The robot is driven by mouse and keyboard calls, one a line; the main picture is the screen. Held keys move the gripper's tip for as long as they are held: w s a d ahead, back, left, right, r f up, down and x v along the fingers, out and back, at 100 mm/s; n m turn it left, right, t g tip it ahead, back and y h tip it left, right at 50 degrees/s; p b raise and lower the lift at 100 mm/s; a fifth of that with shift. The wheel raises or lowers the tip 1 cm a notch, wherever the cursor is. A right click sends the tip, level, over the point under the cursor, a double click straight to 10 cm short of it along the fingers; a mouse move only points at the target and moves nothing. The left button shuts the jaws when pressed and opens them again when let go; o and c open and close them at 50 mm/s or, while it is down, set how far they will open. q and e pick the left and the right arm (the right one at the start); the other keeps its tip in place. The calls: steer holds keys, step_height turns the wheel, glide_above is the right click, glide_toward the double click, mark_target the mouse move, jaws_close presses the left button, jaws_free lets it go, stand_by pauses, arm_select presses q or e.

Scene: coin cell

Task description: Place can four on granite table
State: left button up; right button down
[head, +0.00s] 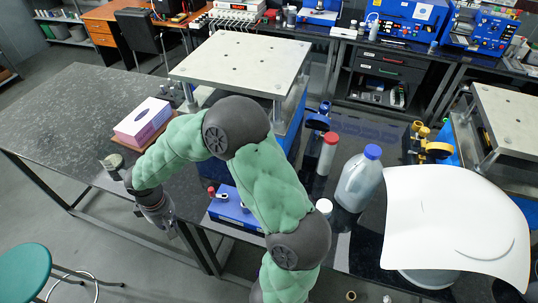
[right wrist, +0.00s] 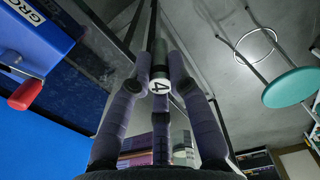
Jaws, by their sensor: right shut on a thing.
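In the right wrist view a small can with a white end marked 4 (right wrist: 160,87) sits between the fingertips of my right gripper (right wrist: 160,80), which is shut on it. In the head view my right gripper (head: 163,218) points down just off the front edge of the dark speckled granite table (head: 60,110). The can cannot be made out there. A round greenish can-like thing (head: 113,162) is near the table's front edge, left of my forearm. My left gripper is not in view.
A blue device (head: 232,205) lies right of the gripper. A green stool (head: 22,268) stands at lower left. The table's left part is bare.

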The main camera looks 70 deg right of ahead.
steer(key=s+d+r+p, duration=0.4)
steer(key=d+r, duration=0.3)
steer(key=r, duration=0.2)
steer(key=shift+s+r+n, duration=0.2)
steer(key=shift+s+n, duration=0.2)
steer(key=shift+s, duration=0.35)
steer(key=shift+w+d, duration=0.1)
steer(key=shift+d, duration=0.05)
glide_above(187, 197)
step_height(187, 197, down, 10)
steer(key=shift+f, duration=0.25)
step_height(187, 197, down, 3)
steer(key=shift+r, duration=0.2)
